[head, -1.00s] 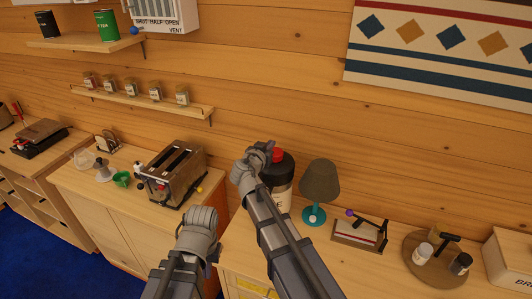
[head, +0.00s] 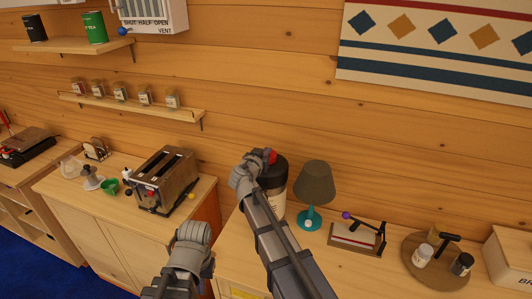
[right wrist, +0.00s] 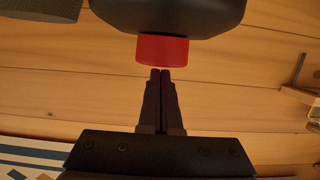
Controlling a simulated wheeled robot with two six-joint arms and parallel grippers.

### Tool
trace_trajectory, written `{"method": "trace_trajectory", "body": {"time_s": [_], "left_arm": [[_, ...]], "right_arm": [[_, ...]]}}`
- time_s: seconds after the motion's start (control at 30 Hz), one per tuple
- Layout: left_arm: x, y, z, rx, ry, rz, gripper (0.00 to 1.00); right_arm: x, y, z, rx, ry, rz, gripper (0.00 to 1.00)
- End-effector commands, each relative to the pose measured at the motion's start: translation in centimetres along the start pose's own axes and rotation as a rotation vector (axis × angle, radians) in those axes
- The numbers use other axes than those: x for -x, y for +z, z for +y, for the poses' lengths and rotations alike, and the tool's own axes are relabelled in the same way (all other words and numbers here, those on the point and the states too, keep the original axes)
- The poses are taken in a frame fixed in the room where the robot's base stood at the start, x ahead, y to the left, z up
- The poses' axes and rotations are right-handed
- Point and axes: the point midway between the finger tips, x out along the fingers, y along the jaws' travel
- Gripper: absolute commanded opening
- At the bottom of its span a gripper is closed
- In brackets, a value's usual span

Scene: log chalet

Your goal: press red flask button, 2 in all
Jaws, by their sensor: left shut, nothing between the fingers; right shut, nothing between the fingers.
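The flask (head: 279,176) stands upright on the right counter, with a black top and a pale body partly hidden by my right arm. Its red button (head: 271,156) sticks out from the top and shows large in the right wrist view (right wrist: 162,50). My right gripper (head: 258,158) is shut and empty beside the button. In the right wrist view its fingertips (right wrist: 161,71) point at the button's end face, with almost no gap; I cannot tell whether they touch. My left gripper (head: 196,232) is low, in front of the gap between the counters, apart from the flask.
A lamp (head: 315,185) stands close to the flask's right. Further right are a small lever device (head: 357,238) and a round wooden tray (head: 411,273) with jars. A toaster (head: 163,180) stands on the left counter. The wall behind the flask is bare.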

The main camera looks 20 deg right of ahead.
Motion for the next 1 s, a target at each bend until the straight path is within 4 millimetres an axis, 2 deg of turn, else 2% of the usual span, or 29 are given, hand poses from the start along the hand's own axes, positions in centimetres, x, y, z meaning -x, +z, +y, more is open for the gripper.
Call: {"method": "trace_trajectory", "body": {"time_s": [0.13, 0.4, 0.77, 0.87, 1.0], "left_arm": [[-0.5, 0.0, 0.0, 0.000, 0.000, 0.000, 0.00], [-2.7, -0.2, 0.2, -0.005, -0.001, 0.000, 0.00], [-2.2, -0.1, 0.2, -0.005, -0.001, 0.000, 0.00], [-1.5, -0.1, 0.1, -0.004, -0.001, 0.000, 0.00], [0.5, 0.0, -0.1, 0.000, 0.000, 0.000, 0.00]], "right_arm": [[-0.1, 0.4, 0.0, 0.000, 0.000, 0.000, 0.00], [-0.7, 2.6, 0.0, 0.000, 0.000, 0.000, 0.00], [-0.5, 2.2, 0.0, -0.002, 0.001, -0.002, 0.00], [-0.5, 1.5, 0.2, -0.002, 0.001, -0.002, 0.00], [-0.4, -0.6, 0.6, -0.002, 0.000, -0.001, 0.00]]}}
